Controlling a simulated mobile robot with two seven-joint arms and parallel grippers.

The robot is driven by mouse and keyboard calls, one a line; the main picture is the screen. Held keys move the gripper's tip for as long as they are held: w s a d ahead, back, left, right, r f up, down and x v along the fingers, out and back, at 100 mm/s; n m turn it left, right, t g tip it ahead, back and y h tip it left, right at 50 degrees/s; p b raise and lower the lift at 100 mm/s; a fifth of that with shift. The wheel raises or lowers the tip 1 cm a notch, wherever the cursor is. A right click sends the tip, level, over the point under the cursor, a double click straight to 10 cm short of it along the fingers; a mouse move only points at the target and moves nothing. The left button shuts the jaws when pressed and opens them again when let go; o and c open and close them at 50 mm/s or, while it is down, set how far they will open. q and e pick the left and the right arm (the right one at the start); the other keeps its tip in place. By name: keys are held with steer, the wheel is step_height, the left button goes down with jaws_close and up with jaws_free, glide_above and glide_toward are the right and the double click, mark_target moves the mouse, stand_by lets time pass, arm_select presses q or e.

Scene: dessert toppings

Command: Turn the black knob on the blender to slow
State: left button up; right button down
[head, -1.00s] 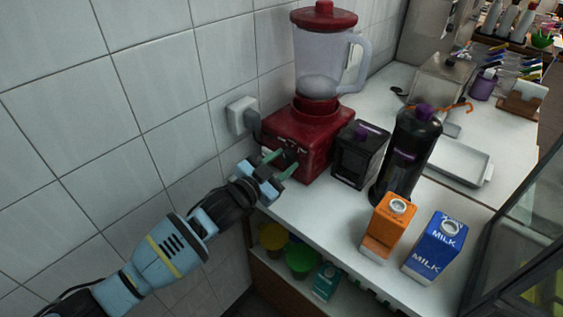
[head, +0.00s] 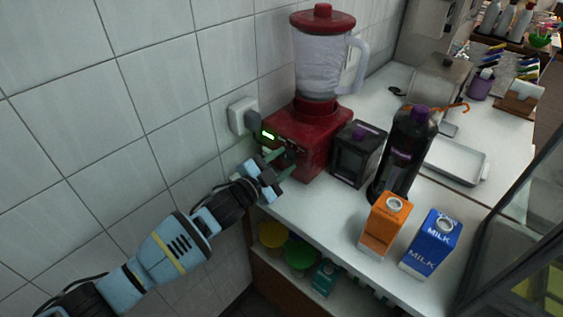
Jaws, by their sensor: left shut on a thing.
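The red blender (head: 312,130) stands on the white counter against the tiled wall, with a clear jar (head: 318,65) and red lid on top. A small green display (head: 267,135) is lit on the front of its base. My left gripper (head: 281,159) is at the front of the base, its greenish fingers shut on the black knob (head: 290,155). The knob is mostly hidden between the fingers, and I cannot read its setting. The jar looks whitish and blurred inside. My right gripper is not in view.
A black box (head: 357,155) and a dark bottle (head: 405,150) stand right of the blender. An orange carton (head: 383,226) and a blue milk carton (head: 431,245) are near the front edge. A wall socket (head: 242,114) is left of the blender.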

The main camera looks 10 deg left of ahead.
arm_select(q)
steer(key=o, duration=1)
steer(key=shift+v, duration=4)
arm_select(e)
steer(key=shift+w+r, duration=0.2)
arm_select(q)
steer(key=s+a+f+n+g+y+p, duration=0.1)
steer(key=s+a+f+n+g+y, duration=0.15)
steer(key=s+f+n+y, duration=0.95)
steer(key=s+a+f+g+h, duration=0.1)
steer(key=s+f, duration=0.3)
steer(key=s, duration=0.4)
steer(key=s+a+f+n+g+h, duration=0.1)
steer(key=s+a+f, duration=0.3)
steer(key=s, duration=0.5)
steer(key=s+a+f+n+g+h+p, duration=0.1)
steer(key=s+f, duration=0.3)
steer(key=s, duration=0.4)
steer(key=shift+s+a+g+h, duration=0.25)
steer(key=shift+s+a+h, duration=0.1)
steer(key=shift+a, duration=0.3)
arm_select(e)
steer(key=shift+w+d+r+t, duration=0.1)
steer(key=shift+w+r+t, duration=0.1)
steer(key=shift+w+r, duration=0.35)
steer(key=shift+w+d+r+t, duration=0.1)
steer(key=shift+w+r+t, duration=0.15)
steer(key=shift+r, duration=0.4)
